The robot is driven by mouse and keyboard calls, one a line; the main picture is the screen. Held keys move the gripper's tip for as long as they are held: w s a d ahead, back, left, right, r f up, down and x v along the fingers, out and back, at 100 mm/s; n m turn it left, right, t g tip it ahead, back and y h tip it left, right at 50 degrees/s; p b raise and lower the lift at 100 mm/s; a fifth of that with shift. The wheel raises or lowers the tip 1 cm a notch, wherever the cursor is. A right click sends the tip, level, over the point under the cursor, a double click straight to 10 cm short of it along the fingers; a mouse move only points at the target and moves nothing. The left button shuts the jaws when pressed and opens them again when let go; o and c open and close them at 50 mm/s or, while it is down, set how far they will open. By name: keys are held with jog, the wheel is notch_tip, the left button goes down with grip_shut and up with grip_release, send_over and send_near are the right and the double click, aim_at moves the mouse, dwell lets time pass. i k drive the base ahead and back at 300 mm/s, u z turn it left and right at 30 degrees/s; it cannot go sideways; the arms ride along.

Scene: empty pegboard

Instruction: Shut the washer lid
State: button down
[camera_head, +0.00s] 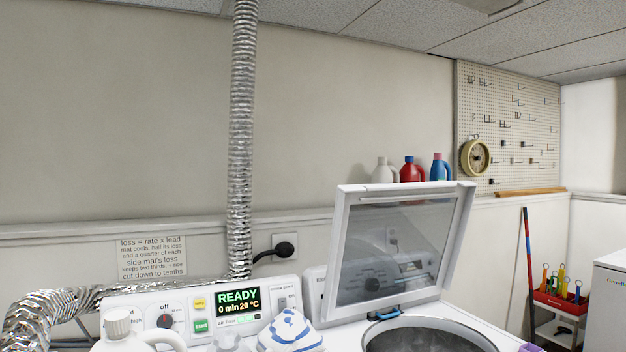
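The washer lid (397,252) is a white frame around a large grey see-through pane. It stands raised and tilts back over the rear of the washer, towards the wall. Below it the round drum opening (428,336) is uncovered, with a dark grey rim. A small blue latch or clip (384,314) sits at the lid's lower edge. The white washer top (335,338) shows around the opening. My gripper is not in view.
Left of the washer is a control panel (203,312) reading READY. A white jug (136,335) and a blue-and-white cloth (291,330) stand in front of it. Bottles (411,169) line the ledge behind the lid. A silver duct (241,140) rises left. A purple item (529,348) sits at the washer's right.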

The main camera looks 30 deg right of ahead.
aim_at(464, 190)
jog(key=u, duration=2.6)
jog(key=k, duration=2.1)
jog(key=z, duration=2.65)
jog(key=i, duration=1)
